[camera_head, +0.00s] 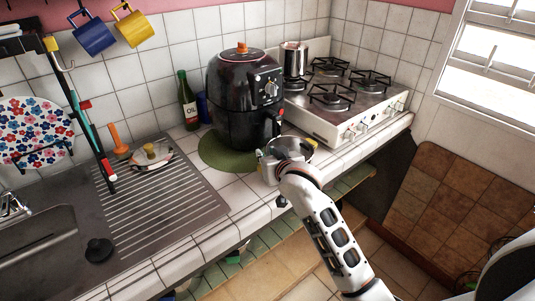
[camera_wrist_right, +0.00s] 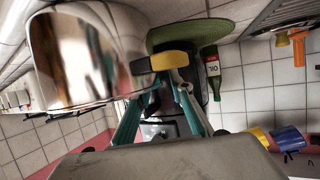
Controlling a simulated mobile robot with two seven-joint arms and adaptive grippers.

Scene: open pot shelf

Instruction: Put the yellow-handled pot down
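The shiny metal pot (camera_head: 293,148) is at the front edge of the tiled counter, just in front of the black air fryer, with a yellow patch at its right side. In the right wrist view, the pot (camera_wrist_right: 90,55) fills the upper left, with its yellow-and-black handle (camera_wrist_right: 160,62) pointing right. My right gripper (camera_wrist_right: 160,88) has its teal fingers closed together at this handle. In the head view, my right wrist hides the fingers and part of the pot. I cannot tell whether the pot touches the counter. My left gripper is out of view.
The air fryer (camera_head: 243,95) stands on a round green mat (camera_head: 222,152), close behind the pot. A gas stove (camera_head: 345,108) with another pot (camera_head: 294,58) is behind right. A ribbed drainboard (camera_head: 165,205) with a lid (camera_head: 151,156) lies left. Bare counter tiles (camera_head: 240,195) lie between.

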